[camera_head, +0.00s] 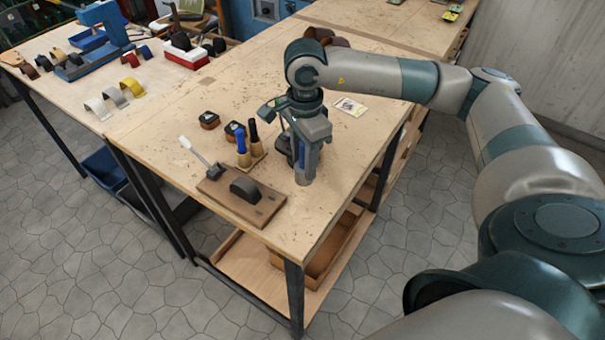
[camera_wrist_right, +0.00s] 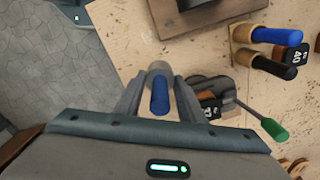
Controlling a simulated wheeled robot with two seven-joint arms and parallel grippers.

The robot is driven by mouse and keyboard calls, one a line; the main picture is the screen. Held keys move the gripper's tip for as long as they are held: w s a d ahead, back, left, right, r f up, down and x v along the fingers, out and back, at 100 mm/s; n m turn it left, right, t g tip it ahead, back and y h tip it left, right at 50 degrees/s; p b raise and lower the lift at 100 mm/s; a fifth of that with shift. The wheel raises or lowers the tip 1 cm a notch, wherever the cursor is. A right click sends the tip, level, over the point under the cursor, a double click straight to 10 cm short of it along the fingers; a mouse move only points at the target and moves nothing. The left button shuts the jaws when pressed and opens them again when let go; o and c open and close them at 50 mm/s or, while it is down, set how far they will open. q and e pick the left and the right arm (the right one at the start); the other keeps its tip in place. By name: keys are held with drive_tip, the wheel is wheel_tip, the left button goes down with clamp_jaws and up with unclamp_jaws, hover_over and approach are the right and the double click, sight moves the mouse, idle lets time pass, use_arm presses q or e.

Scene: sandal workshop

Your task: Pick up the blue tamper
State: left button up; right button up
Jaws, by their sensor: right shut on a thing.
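My right gripper (camera_head: 304,160) points down over the near bench top, shut on the blue tamper. In the right wrist view the tamper's blue handle (camera_wrist_right: 160,96) sits between the two fingers (camera_wrist_right: 157,100), with a grey metal head beyond it. In the head view the tamper's grey cylindrical head (camera_head: 304,178) shows below the fingertips, upright. I cannot tell whether the head touches the bench top. My left gripper is not in view.
A wooden stand with a blue-handled tool (camera_head: 241,143) and a black-handled tool (camera_head: 253,133) is left of the gripper. A dark tool with a green handle (camera_wrist_right: 274,129) lies close by. A wooden board (camera_head: 265,203) with a lever is at the front. The bench's right edge is near.

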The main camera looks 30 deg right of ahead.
drive_tip(key=s+d+r+b, duration=0.4)
drive_tip(key=s+d+r, duration=0.2)
drive_tip(key=s, duration=0.3)
drive_tip(key=shift+d+r, duration=0.25)
drive_tip(key=shift+d, duration=0.15)
